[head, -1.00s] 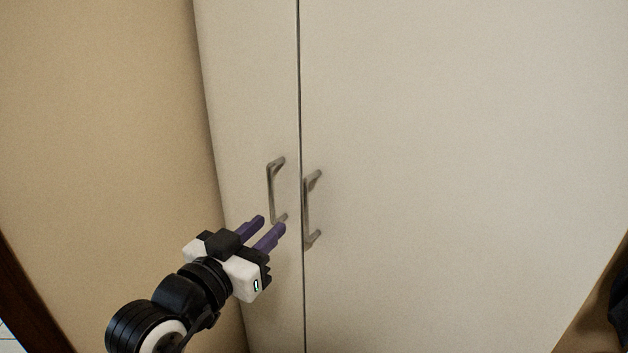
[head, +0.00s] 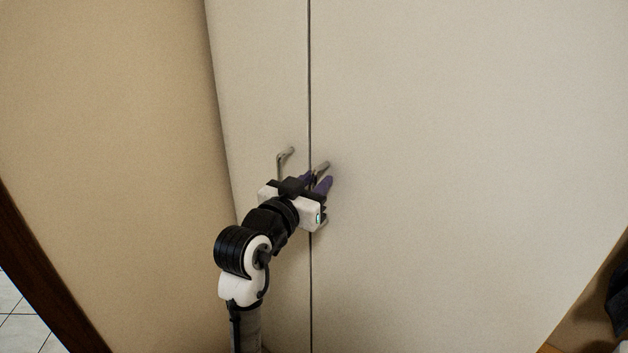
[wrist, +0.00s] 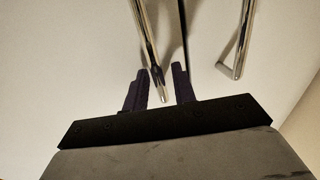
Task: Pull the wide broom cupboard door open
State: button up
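The wide cupboard door (head: 460,150) is the cream panel on the right in the head view, and it looks shut. Its metal bar handle (head: 322,165) is mostly hidden behind my gripper (head: 317,182). In the wrist view this handle (wrist: 148,48) runs down between the two purple fingers of my gripper (wrist: 160,88). The fingers are open, one on each side of the bar, with a gap visible on both sides. I cannot tell how deep the bar sits between them.
The narrow door (head: 258,80) on the left is shut, and its own handle (head: 281,165) is close beside my gripper; it also shows in the wrist view (wrist: 244,40). A beige wall (head: 110,130) stands to the left. A dark object (head: 619,290) is at the right edge.

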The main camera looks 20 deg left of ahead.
grip_shut()
jog(key=shift+s, duration=0.15)
dwell(0.4)
